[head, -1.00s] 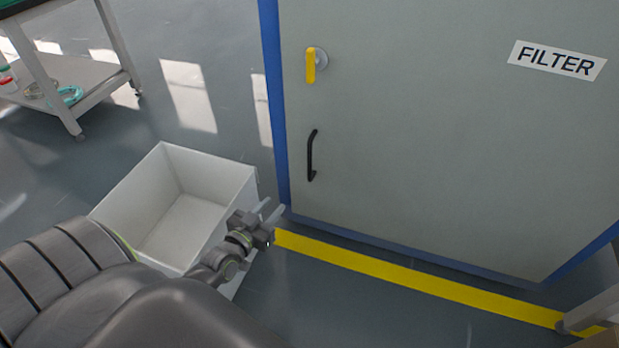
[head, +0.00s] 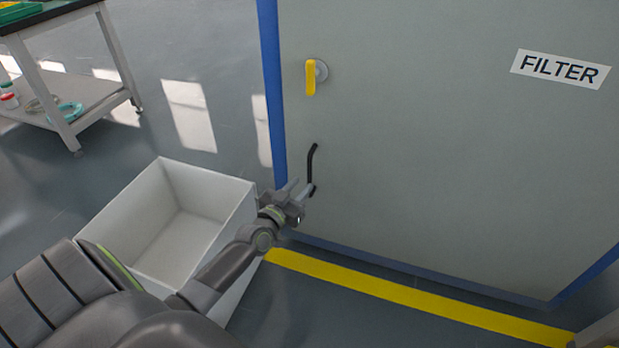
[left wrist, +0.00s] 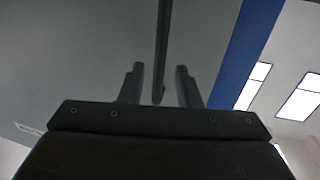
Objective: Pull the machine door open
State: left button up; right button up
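The machine door (head: 450,150) is a large grey panel with a blue frame at its left edge, and it looks shut. A black bar handle (head: 311,165) stands upright on its left side. A yellow latch lever (head: 311,78) points down above it. My left gripper (head: 301,188) is at the handle's lower end in the head view and hides part of it. In the left wrist view the gripper (left wrist: 158,85) is open, and the handle (left wrist: 162,45) runs between its two fingers with gaps on both sides. My right gripper is not in view.
A white open bin (head: 185,225) stands on the floor under my left arm. A yellow floor line (head: 400,293) runs along the door's base. A worktable with a lower shelf (head: 95,95) is at the upper left.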

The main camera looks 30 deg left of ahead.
aim_at(308, 178)
pick_arm(q)
jog(key=shift+w+a+b, duration=0.1)
jog(key=shift+w+b, duration=0.4)
jog(key=shift+w, duration=2.2)
jog(key=shift+c, duration=0.2)
grip_shut()
